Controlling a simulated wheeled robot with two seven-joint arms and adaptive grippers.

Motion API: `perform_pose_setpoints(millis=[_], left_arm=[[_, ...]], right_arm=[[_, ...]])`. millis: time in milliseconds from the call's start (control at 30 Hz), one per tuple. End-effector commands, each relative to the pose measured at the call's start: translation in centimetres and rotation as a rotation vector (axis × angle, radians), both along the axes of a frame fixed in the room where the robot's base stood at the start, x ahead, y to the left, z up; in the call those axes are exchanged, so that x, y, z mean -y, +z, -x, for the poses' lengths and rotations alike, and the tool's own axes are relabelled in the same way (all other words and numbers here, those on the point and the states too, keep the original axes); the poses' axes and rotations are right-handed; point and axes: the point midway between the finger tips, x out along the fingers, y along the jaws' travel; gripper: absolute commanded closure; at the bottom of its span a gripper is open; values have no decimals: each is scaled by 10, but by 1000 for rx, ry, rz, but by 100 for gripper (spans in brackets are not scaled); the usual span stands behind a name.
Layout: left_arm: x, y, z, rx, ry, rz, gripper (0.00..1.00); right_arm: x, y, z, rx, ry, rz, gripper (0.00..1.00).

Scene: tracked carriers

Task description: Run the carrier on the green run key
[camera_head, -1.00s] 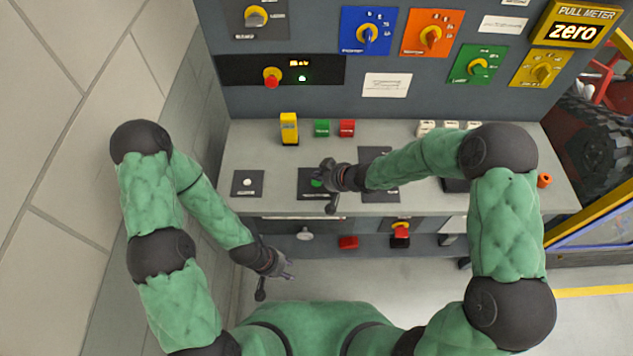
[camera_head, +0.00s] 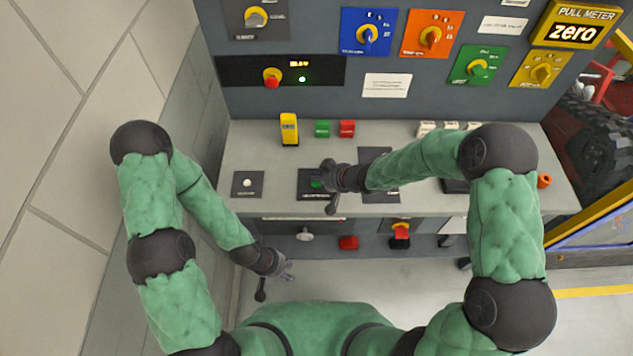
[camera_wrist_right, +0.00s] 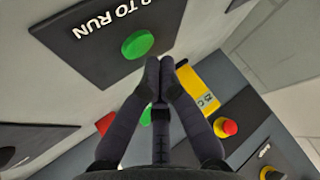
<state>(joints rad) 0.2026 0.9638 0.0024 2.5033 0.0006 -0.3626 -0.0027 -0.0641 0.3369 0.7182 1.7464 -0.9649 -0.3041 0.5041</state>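The green run key (camera_wrist_right: 138,44) is a round button on a dark plate (camera_wrist_right: 95,40) whose visible lettering ends in "TO RUN". In the head view the green key (camera_head: 317,183) is partly covered by my right gripper (camera_head: 328,187). In the right wrist view my right gripper (camera_wrist_right: 160,66) has its fingertips together, empty, close beside the key; I cannot tell whether they touch it. My left gripper (camera_head: 275,280) hangs empty in front of the bench, its fingers spread.
A white button plate (camera_head: 248,184) lies left. The back panel carries several dials, a lit display (camera_head: 299,64) and a meter reading "zero" (camera_head: 575,32).

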Motion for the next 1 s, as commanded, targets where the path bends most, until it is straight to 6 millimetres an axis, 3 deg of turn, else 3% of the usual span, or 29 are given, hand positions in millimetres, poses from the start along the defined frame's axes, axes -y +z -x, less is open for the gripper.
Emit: perform_pose_setpoints(millis=[1000], left_arm=[[0,-5,0,0,0,0,60]], right_arm=[[0,-11,0,0,0,0,100]])
